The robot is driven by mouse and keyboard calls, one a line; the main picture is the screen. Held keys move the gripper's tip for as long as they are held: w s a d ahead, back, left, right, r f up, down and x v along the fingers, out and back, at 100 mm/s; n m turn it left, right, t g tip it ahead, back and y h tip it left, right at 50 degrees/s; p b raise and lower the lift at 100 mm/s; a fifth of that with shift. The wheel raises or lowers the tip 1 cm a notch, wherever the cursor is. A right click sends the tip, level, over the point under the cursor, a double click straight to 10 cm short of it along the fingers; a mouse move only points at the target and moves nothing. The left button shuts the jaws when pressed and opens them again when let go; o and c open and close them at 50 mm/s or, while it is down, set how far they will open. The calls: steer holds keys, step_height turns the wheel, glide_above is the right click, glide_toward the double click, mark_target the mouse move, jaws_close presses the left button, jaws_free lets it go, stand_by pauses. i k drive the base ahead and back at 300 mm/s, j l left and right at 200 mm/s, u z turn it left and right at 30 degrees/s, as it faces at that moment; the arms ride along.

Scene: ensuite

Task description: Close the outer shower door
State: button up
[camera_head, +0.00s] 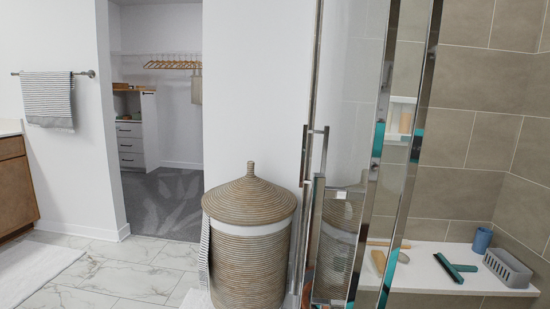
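The shower has framed glass doors with bright metal uprights. The glass door panel (345,110) stands in the middle of the picture, with a slim metal edge on its left. A vertical bar handle (305,185) is near that left edge, and part of it runs out at the bottom. Two slanted metal uprights (412,130) stand to the right of the glass, close together. Right of them the shower interior shows with no clear glass in front. I cannot tell for certain which panel is the outer one. My gripper is not visible.
A tall lidded wicker basket (249,245) stands just left of the door. A white shower bench (430,268) holds a grey caddy (507,268), a blue cup (482,240) and a green squeegee (453,268). Marble-look floor (140,262) is open at left, before a closet doorway.

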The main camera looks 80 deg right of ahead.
mark_target(317, 278)
steer(key=i+z, duration=0.15)
steer(key=z, duration=0.3)
steer(key=i+j+z, duration=0.1)
steer(key=z, duration=0.4)
steer(key=i+j+z, duration=0.1)
steer(key=z, duration=0.35)
steer(key=j+z, duration=0.25)
steer(key=z, duration=0.25)
steer(key=i+j+z, duration=0.15)
steer(key=j+z, duration=0.15)
steer(key=z, duration=0.2)
steer(key=j+z, duration=0.45)
steer(key=i+j+z, duration=0.1)
steer(key=j+z, duration=0.25)
steer(key=z, duration=0.15)
